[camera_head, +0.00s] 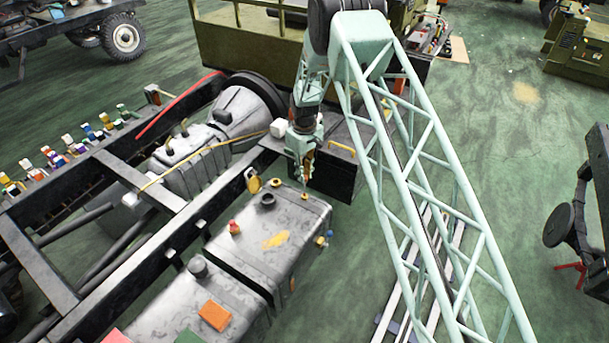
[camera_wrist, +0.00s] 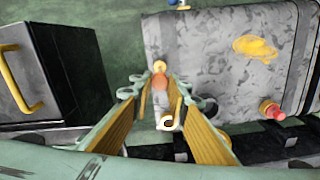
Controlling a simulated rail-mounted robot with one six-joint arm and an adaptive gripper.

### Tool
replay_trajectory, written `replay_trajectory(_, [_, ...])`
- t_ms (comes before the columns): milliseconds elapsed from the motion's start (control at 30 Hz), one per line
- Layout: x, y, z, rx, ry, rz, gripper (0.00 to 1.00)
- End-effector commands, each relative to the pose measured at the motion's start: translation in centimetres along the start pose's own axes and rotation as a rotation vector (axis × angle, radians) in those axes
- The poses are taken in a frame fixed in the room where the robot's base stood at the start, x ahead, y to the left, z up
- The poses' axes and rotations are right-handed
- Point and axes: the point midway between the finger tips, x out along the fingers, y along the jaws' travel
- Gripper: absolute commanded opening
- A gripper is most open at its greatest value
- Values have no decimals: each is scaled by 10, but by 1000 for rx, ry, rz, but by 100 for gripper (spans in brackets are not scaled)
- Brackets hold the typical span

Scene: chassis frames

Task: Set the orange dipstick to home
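The orange dipstick (camera_wrist: 159,83) shows between my fingertips in the wrist view, its orange end right beside the yellow ringed port (camera_wrist: 159,66). In the head view, my gripper (camera_head: 304,178) hangs above the grey tank (camera_head: 285,222), over the same port (camera_head: 304,196). A thin stretch of rod shows between the fingertips and the port. The yellow-padded fingers (camera_wrist: 159,85) close in on the dipstick from both sides and seem shut on it. The fingers hide most of its handle. How deep the rod sits in the port cannot be told.
A dark box with a yellow handle (camera_head: 341,148) lies just behind. The chassis rail (camera_head: 190,222) runs alongside.

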Motion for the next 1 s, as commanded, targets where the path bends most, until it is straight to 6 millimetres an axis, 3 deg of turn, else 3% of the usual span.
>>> replay_trajectory(333, [10,0,0,0,-1,-1,0])
replay_trajectory(1000, [83,0,0,0,-1,-1,0])
